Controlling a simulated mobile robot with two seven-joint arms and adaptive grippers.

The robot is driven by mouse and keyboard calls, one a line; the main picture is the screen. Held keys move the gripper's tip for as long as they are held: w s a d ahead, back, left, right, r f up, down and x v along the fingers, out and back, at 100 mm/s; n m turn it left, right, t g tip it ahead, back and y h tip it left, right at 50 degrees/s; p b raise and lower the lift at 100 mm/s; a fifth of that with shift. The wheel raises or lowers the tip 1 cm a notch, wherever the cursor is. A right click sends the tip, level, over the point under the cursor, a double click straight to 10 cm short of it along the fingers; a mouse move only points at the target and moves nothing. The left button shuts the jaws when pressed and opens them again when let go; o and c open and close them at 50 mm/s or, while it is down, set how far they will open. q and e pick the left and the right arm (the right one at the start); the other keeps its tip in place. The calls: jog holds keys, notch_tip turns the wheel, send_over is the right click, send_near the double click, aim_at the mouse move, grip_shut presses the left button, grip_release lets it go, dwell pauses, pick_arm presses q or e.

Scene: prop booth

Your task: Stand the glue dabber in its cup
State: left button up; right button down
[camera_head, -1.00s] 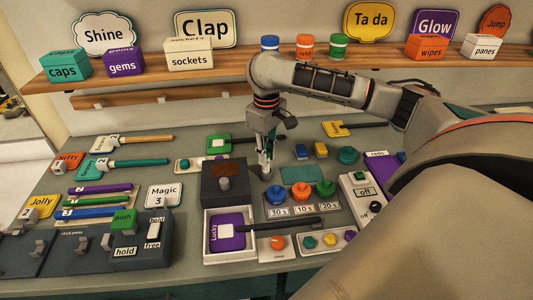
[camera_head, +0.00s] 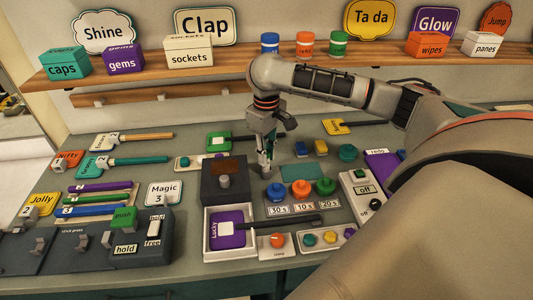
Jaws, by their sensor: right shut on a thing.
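My right gripper (camera_head: 265,170) points down at the middle of the table, just right of a dark box with a grey knob (camera_head: 225,181). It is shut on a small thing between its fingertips. The thing is mostly hidden by the fingers and too small to make out, so I cannot tell whether it is the glue dabber. I cannot pick out the dabber's cup for certain; the spot under the fingers is partly hidden. My left gripper is not in view.
A white tray (camera_head: 207,257) with a purple Lucky sign stands in front of the dark box. Green, orange and blue buttons (camera_head: 301,188) lie right of the gripper. Several signs with handles lie at left. A shelf (camera_head: 240,62) with boxes runs along the back.

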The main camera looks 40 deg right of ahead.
jog(key=shift+f, duration=0.45)
dwell(1.6)
jog(key=c, duration=1.8)
grip_release()
jog(key=shift+c, duration=0.2)
jog(key=shift+o, duration=0.8)
jog(key=shift+r, duration=4)
